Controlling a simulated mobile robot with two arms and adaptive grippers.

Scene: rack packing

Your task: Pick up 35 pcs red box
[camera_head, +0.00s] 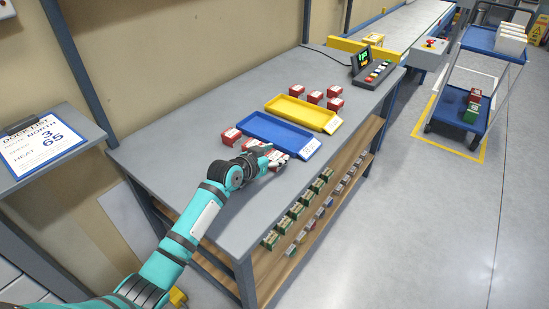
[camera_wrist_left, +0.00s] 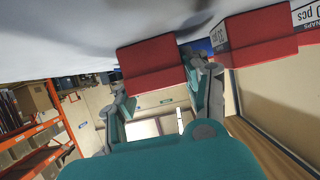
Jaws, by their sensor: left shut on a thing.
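My left gripper (camera_head: 271,163) is at the near edge of the blue tray on the grey table. In the left wrist view, its fingers (camera_wrist_left: 160,98) are shut on a red box (camera_wrist_left: 150,66), which is at table height. The box's count label does not show there. Two more red boxes stand beside the tray's left end, one at the far left (camera_head: 231,136) and one nearer the gripper (camera_head: 251,144). My right gripper is not in view.
The blue tray (camera_head: 279,133) and the yellow tray (camera_head: 302,113) look empty. Several red boxes (camera_head: 315,97) stand beyond them. A keypad with a display (camera_head: 372,70) is at the table's far end. Green and other small boxes (camera_head: 296,210) line the shelf below. The table's near left area is clear.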

